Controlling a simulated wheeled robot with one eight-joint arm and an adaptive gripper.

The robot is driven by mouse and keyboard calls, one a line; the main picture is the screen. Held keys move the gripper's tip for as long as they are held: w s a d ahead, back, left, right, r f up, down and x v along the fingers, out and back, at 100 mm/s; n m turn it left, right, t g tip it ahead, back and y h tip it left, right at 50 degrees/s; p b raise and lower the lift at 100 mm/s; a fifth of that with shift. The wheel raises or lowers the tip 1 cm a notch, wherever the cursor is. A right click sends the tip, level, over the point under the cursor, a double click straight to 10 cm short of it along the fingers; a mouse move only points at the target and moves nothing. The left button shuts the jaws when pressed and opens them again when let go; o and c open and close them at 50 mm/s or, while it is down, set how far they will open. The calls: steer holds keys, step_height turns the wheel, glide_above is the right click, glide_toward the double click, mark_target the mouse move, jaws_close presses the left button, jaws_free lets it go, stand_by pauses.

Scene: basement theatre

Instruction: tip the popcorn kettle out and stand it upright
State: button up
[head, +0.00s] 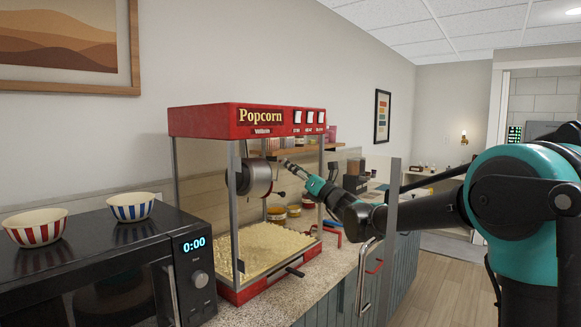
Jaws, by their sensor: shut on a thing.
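The popcorn kettle (257,180) is a silver drum hanging inside the upper part of the red popcorn machine (250,119). It looks tilted over on its side, with a dark round end toward the left; its exact angle is hard to read. My gripper (286,164) reaches in from the right and is shut at the kettle's right side, on what looks like its handle. The fingertips are small and partly lost against the machine. Popped popcorn (265,246) covers the machine's floor below the kettle.
A black microwave (115,265) stands left of the machine, with a red-striped bowl (36,228) and a blue-striped bowl (131,207) on top. Metal posts frame the machine. Small jars (277,214) and other items crowd the counter behind. Open floor (440,275) lies right.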

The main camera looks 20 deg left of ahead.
steer(key=v, duration=1)
steer(key=shift+w, duration=0.1)
